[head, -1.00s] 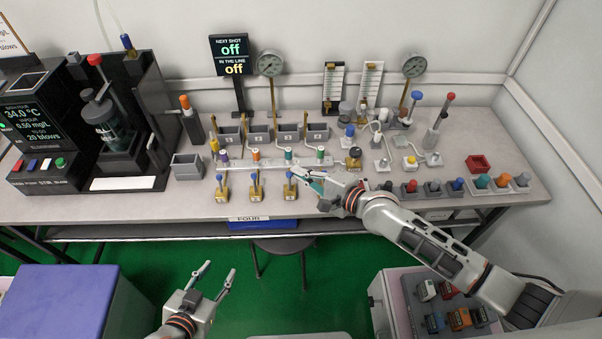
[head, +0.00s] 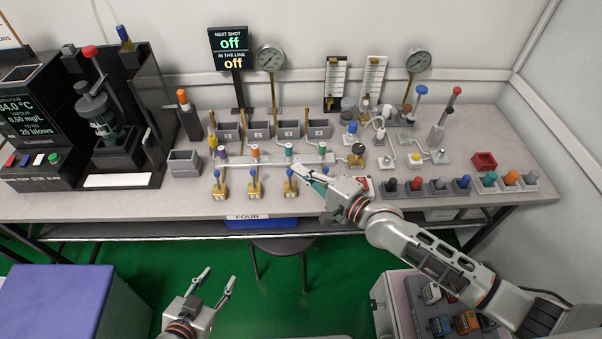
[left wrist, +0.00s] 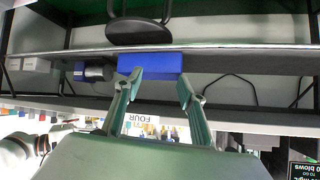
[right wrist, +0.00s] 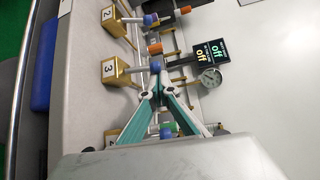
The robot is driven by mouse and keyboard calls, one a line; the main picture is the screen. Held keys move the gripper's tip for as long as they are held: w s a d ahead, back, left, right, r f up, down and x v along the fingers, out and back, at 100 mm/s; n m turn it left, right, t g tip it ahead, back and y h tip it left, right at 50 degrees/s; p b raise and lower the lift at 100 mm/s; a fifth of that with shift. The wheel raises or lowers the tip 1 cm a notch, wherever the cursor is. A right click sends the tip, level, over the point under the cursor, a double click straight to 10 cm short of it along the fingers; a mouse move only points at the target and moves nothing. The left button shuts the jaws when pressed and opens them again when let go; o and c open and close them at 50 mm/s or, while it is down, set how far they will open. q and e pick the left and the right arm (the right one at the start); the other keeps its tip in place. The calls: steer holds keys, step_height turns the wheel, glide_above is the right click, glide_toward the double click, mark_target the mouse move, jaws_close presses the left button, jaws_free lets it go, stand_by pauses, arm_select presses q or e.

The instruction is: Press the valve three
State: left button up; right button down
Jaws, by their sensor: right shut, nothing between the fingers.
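Valve three is a brass block (right wrist: 115,70) marked 3 with a blue knob (right wrist: 155,67), in the right wrist view. In the head view it is the third brass valve (head: 289,190) from the left, at the front of the bench. My right gripper (head: 293,167) is shut and empty. Its tips are right at the blue knob in the right wrist view (right wrist: 156,80); I cannot tell whether they touch. Another brass valve (right wrist: 113,137) is partly hidden by the right fingers. My left gripper (head: 219,277) is open and empty in front of the bench.
Valve two (right wrist: 115,18) stands beside valve three. Behind is a white rail (head: 265,162) with coloured knobs. A display (head: 231,52) reads off on both lines. A stool (head: 278,246) and a blue-topped box (head: 60,305) stand before the bench.

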steer(key=s+n+b, duration=0.1)
steer(key=b, duration=0.1)
steer(key=f+n+t+y+b, duration=0.1)
steer(key=b, duration=0.1)
steer(key=shift+s+t+y, duration=0.3)
steer(key=shift+s, duration=0.05)
steer(key=shift+s+r+n+b, duration=0.15)
steer(key=shift+r+n+b, duration=0.15)
steer(key=shift+b, duration=0.1)
steer(key=shift+s+r, duration=0.3)
steer(key=shift+f, duration=0.1)
steer(key=shift+s+d, duration=0.15)
steer(key=shift+d, duration=0.05)
arm_select(q)
steer(key=f, duration=0.5)
steer(key=shift+s+a+f, duration=0.2)
steer(key=shift+s+f, duration=0.05)
arm_select(e)
steer(key=v, duration=1.1)
steer(key=shift+s+f, duration=0.15)
steer(key=shift+s, duration=0.05)
steer(key=shift+d, duration=0.1)
